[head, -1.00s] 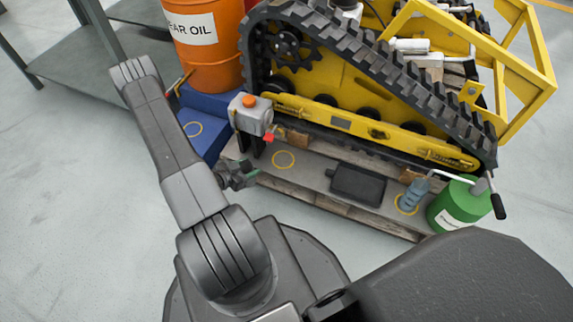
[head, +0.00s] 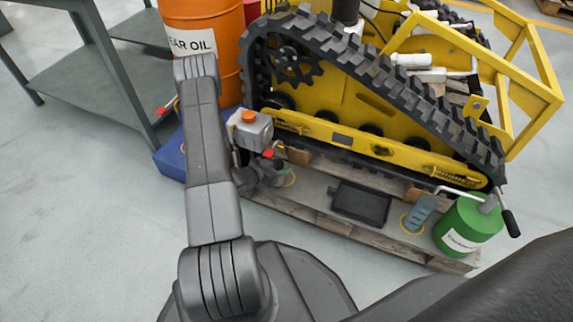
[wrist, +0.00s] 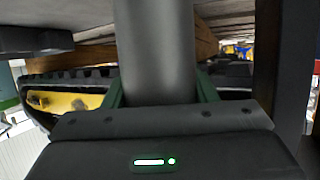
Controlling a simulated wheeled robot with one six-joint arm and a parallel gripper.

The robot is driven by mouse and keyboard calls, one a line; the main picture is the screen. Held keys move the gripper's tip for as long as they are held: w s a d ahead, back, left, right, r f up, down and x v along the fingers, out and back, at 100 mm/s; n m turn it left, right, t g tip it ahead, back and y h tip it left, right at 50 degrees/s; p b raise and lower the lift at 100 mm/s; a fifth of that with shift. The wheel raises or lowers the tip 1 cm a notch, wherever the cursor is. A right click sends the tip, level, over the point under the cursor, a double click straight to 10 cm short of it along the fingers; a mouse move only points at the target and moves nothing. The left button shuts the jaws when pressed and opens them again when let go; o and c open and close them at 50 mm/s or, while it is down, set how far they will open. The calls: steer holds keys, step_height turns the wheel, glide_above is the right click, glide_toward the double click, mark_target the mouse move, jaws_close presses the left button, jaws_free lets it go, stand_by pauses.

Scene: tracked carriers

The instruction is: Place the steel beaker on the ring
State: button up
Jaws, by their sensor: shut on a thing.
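The steel beaker (wrist: 155,48) is a plain grey cylinder in the wrist view, upright in the picture between the two green-edged fingers of my gripper (wrist: 161,88). My gripper is shut on it. In the head view my gripper (head: 264,177) is low over the front left of the pallet, and the beaker is hard to tell from it there. Whether the beaker touches the pallet cannot be told.
A grey box with an orange cap (head: 250,128) stands just behind my gripper. A black tray (head: 361,203), a blue-grey object (head: 419,213) on another yellow ring and a green can (head: 467,228) stand to the right. The yellow tracked carrier (head: 340,90) rises behind, with an orange drum (head: 203,50) at left.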

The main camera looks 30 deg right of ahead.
mark_target(282, 165)
steer(key=d, duration=0.2)
steer(key=w+d+b, duration=0.1)
steer(key=d, duration=0.1)
steer(key=shift+f, duration=0.1)
steer(key=shift+a+f+b, duration=0.15)
steer(key=shift+f+b, duration=0.4)
steer(key=shift+f, duration=0.1)
steer(key=shift+w, duration=0.1)
steer(key=o, duration=1.1)
steer(key=shift+f, duration=0.15)
steer(key=shift+a+r, duration=0.25)
steer(key=shift+r, duration=0.05)
steer(key=shift+p+v, duration=2.35)
steer(key=shift+v, duration=3.45)
